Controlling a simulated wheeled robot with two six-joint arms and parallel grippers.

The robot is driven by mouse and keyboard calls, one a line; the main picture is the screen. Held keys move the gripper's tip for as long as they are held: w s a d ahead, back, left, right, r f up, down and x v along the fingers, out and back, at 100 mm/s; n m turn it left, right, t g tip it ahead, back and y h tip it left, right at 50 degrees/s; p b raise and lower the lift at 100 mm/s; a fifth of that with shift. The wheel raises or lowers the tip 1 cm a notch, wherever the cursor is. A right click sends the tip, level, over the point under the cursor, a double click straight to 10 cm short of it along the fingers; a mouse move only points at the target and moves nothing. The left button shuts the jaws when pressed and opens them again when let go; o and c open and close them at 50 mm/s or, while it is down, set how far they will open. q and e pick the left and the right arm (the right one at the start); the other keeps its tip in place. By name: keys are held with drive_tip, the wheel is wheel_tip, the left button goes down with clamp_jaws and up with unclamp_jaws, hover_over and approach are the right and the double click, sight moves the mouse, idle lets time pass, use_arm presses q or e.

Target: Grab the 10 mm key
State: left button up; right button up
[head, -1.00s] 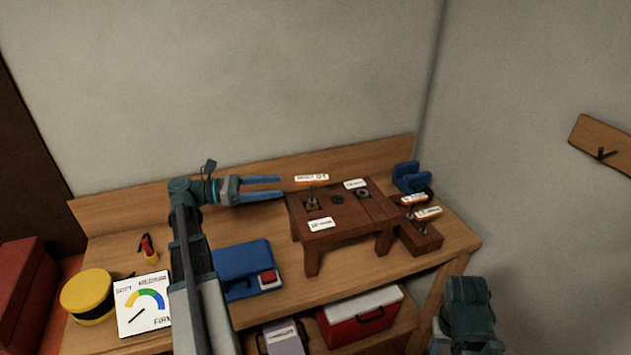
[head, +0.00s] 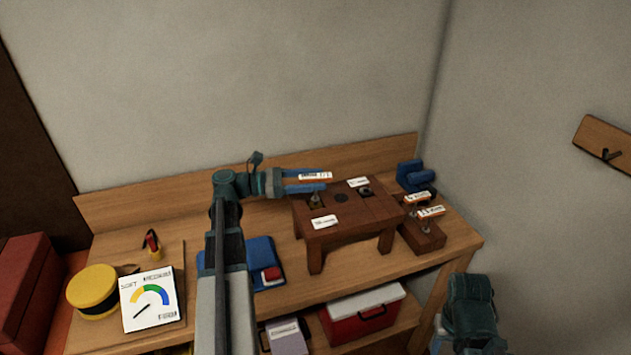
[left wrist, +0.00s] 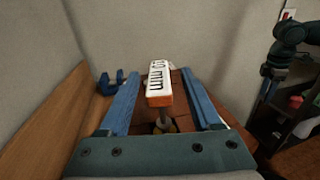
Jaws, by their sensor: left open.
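The 10 mm key (left wrist: 159,88) has an orange body with a white label reading "10 mm", on a metal shaft. In the head view the key (head: 315,176) stands upright at the left end of a small dark wooden stand (head: 350,222). My left gripper (head: 326,183) reaches in from the left and is open. In the left wrist view, the blue fingers of the left gripper (left wrist: 162,74) lie on either side of the key, with gaps visible.
Two other orange-and-white labelled keys (head: 417,198) stand on a lower wooden block (head: 424,236) to the right. A blue clamp-like object (head: 411,175) is behind them. A gauge card (head: 150,301), a yellow round tin (head: 93,289) and a blue case (head: 262,252) are at left.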

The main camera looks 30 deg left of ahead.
sight(328, 174)
use_arm(q)
drive_tip(key=x, duration=0.3)
drive_tip(key=shift+w+d+r, duration=0.3)
clamp_jaws()
